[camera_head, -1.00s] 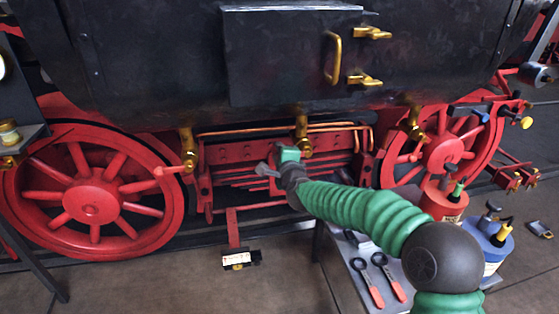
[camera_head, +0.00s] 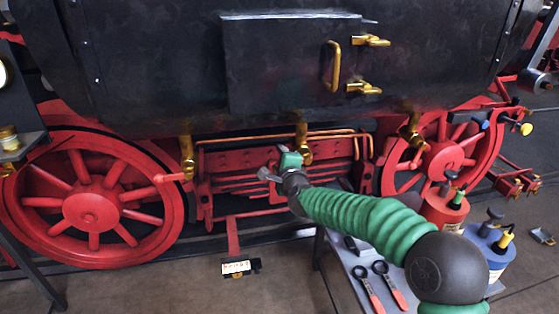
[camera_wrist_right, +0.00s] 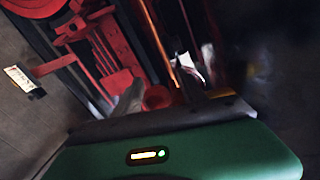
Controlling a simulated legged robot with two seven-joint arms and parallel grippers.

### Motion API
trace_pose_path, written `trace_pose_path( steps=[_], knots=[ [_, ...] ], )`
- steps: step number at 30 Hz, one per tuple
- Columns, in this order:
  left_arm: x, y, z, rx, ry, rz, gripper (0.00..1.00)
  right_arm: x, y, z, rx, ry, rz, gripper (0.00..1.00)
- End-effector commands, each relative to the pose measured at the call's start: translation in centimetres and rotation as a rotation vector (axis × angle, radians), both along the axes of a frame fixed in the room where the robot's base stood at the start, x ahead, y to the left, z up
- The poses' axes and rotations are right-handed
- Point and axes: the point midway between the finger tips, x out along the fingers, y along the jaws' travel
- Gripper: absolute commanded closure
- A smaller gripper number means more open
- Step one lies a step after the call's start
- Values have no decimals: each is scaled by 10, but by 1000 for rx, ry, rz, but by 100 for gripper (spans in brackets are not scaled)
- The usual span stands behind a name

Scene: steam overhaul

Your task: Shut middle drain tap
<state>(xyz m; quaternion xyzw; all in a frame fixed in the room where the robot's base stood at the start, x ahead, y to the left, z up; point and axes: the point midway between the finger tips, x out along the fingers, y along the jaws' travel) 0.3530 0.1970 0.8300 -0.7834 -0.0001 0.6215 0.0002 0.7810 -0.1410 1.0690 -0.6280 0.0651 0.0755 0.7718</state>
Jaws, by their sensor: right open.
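The brass middle drain tap (camera_head: 302,138) hangs below the black boiler casing, between two similar taps. My right gripper (camera_head: 272,167) is just left of and below its lower end, against the red frame. Its jaws are open, with nothing clearly held. In the right wrist view, a round red end (camera_wrist_right: 157,97) shows between the dark fingers (camera_wrist_right: 165,90), perhaps the tap's handle. The gripper and wrist hide much of the tap's lower part, and I cannot tell whether they touch. My left gripper is not in view.
The left tap (camera_head: 187,155) has a red lever pointing left; the right tap (camera_head: 411,130) is by the right wheel (camera_head: 448,155).

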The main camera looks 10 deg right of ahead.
Motion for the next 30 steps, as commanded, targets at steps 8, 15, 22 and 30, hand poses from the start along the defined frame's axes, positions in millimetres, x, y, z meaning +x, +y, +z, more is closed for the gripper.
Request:
trace_pose_path(
  steps=[8,15,22,30],
  knots=[
    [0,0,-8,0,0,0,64,-29,-2,4,-4,-1,0,52],
    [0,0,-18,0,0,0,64,-99,-6,19,-7,-5,-3,52],
    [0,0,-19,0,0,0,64,-148,-7,30,-6,-3,-3,52],
    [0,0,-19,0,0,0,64,-164,-7,30,0,3,0,52]
  ],
)
